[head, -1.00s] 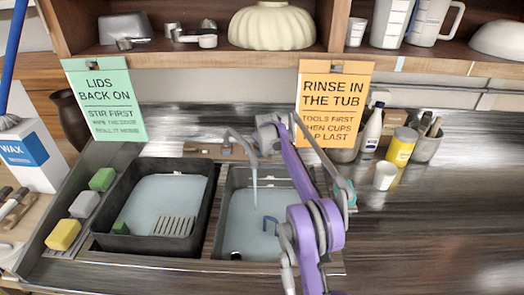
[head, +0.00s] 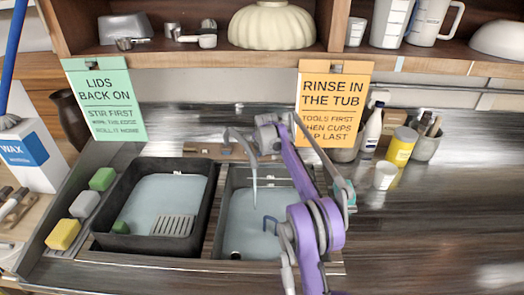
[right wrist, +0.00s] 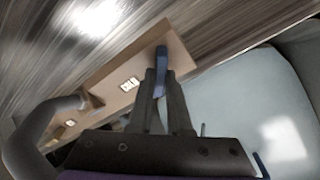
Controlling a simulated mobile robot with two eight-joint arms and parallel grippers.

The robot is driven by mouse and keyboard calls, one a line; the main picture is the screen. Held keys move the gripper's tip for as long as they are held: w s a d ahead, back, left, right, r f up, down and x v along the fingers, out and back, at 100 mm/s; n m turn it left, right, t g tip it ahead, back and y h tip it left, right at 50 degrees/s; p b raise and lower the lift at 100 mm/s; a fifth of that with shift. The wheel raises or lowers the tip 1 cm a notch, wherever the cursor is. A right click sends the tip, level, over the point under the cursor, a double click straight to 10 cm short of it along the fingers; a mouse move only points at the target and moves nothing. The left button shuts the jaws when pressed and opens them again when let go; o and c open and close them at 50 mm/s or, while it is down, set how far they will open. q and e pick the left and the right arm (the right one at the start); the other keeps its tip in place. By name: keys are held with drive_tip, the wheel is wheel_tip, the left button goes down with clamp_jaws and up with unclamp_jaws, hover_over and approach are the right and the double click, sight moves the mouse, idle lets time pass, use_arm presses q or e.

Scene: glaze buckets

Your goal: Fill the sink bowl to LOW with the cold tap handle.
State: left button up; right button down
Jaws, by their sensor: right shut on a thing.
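The sink bowl (head: 246,238) is the right-hand basin, with a pale bluish inside. I cannot tell how deep any water in it is. The grey tap spout (head: 254,170) curves over it. My right gripper (right wrist: 160,84) is shut on the blue cold tap handle (right wrist: 161,59), which stands on a tan tap block beside the bowl. In the head view my purple right arm reaches over the bowl's right side to the tap and hides the handle. My left gripper is out of view.
A dark tub (head: 197,208) with pale liquid, a grate and a green piece stands left of the bowl. Several sponges (head: 83,204) line the left edge. A thin blue hook shape (head: 268,221) shows in the bowl. A white cup (head: 385,176) and yellow can (head: 400,147) stand right; the right counter is clear.

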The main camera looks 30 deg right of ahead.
drive_tip(key=m, duration=0.4)
drive_tip(key=shift+t, duration=0.3)
drive_tip(key=m, duration=0.5)
drive_tip(key=shift+t+p, duration=0.3)
drive_tip(key=shift+m, duration=0.4)
drive_tip(key=c, duration=0.9)
unclamp_jaws()
drive_tip(key=shift+o, duration=0.2)
